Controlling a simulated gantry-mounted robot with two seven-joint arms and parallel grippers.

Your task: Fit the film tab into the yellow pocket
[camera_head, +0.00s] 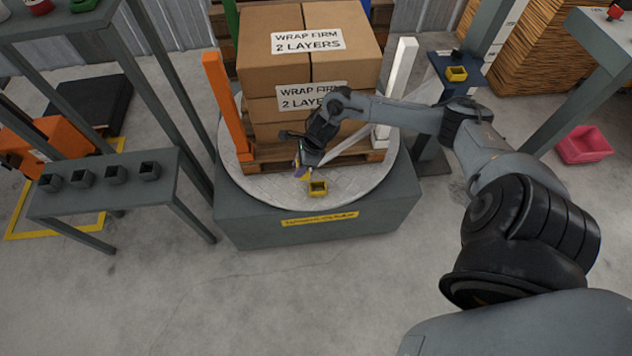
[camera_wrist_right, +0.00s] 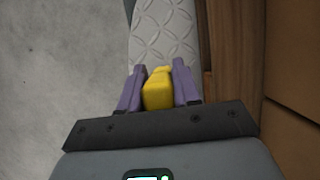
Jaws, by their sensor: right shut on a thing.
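The yellow pocket (camera_head: 318,189) is a small open-topped box near the front rim of the round plate. My right gripper (camera_head: 303,172) is just behind and left of it, above the plate, pointing down. In the right wrist view its purple fingers (camera_wrist_right: 157,88) are shut on a yellow block, which I take for the film tab (camera_wrist_right: 157,92). In the head view the tab is mostly hidden; a little yellow shows at the fingertips. The tab looks apart from the pocket, though the gap is hard to judge. A pale film strip (camera_head: 345,144) runs from near the gripper toward the white post. My left gripper is not in view.
Stacked cartons (camera_head: 300,55) on a wooden pallet (camera_head: 262,163) stand close behind the gripper on the plate (camera_head: 240,180). An orange post (camera_head: 226,103) and a white post (camera_head: 402,69) flank them. Another yellow box (camera_head: 457,74) sits on a stand at the right. A grey bench (camera_head: 115,190) stands left.

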